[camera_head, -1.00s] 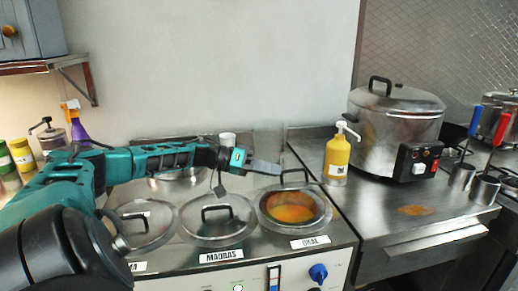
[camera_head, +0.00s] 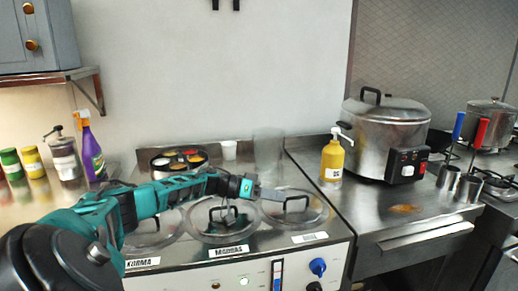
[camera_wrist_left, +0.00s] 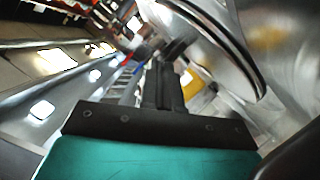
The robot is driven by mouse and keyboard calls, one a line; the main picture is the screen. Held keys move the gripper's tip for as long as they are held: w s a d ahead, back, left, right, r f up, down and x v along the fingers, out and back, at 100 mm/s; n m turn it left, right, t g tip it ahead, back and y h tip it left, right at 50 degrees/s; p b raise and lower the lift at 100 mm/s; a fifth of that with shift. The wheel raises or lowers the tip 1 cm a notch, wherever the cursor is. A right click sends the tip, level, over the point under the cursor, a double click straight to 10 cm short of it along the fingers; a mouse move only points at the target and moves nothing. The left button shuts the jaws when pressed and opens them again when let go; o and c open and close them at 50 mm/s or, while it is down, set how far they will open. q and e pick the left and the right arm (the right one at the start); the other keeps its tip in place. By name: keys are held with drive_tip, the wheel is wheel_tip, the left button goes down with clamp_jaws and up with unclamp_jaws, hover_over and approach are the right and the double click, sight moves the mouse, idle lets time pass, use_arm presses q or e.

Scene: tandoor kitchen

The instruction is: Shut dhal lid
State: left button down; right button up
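The dhal lid (camera_head: 313,211) lies flat over the rightmost pot of the steel warmer, above a white label too oblique to read clearly. Its dark handle stands up, and no orange dhal shows. My left gripper (camera_head: 274,194) is just over the lid's left edge, left of the handle, with its fingers together and nothing seen between them. I cannot tell whether it touches the lid. In the left wrist view the gripper (camera_wrist_left: 172,60) points away beside a large curved metal rim. My right gripper is not in view.
The madras lid (camera_head: 225,228) lies under my left forearm, with the korma lid left of it. A yellow pump bottle (camera_head: 333,160) and a large steel cooker (camera_head: 385,135) stand to the right. A spice tin (camera_head: 180,162) and a cup (camera_head: 229,150) sit behind.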

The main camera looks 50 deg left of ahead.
use_arm(q)
drive_tip(key=shift+d+r, duration=0.1)
idle(0.4)
drive_tip(key=shift+r+p, duration=0.2)
drive_tip(key=shift+p, duration=0.15)
drive_tip(key=a+r+p, duration=0.1)
drive_tip(key=s+r+p, duration=0.1)
drive_tip(key=shift+a+r, duration=0.35)
drive_tip(key=shift+r, duration=0.05)
drive_tip(key=d+v, duration=0.1)
drive_tip(key=v, duration=0.9)
drive_tip(key=shift+s+r, duration=0.25)
drive_tip(key=shift+s, duration=0.15)
